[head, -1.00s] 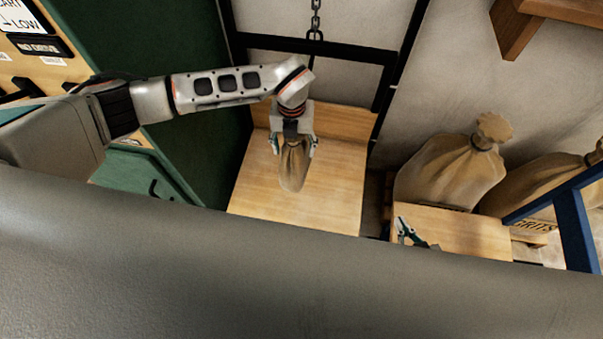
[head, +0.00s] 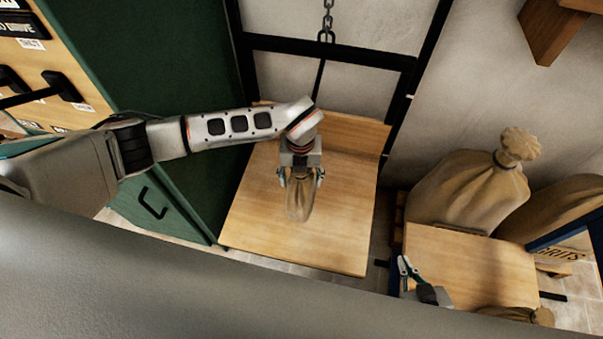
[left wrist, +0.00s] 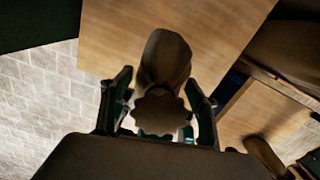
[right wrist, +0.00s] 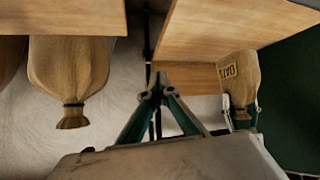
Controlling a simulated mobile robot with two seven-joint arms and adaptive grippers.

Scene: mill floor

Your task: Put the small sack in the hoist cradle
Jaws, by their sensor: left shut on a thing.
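The small brown sack (head: 300,205) hangs from my left gripper (head: 300,178), which is shut on its gathered neck. The sack is over the wooden floor of the hoist cradle (head: 262,222), roughly at its middle. The left wrist view shows the sack (left wrist: 165,62) between the fingers, with the cradle board (left wrist: 110,35) beyond it. In the right wrist view the sack (right wrist: 240,72) shows printed lettering. I cannot tell whether its bottom touches the board. My right gripper (head: 404,264) is empty, right of the cradle; its fingers (right wrist: 158,85) come together in the right wrist view.
A chain (head: 327,20) and black frame (head: 325,47) stand behind the cradle. A green cabinet (head: 165,75) is on the left. Large tied sacks (head: 465,190) and a wooden platform (head: 470,265) are at the right, with a blue bar (head: 565,233) beside them. Another sack (head: 515,314) shows below.

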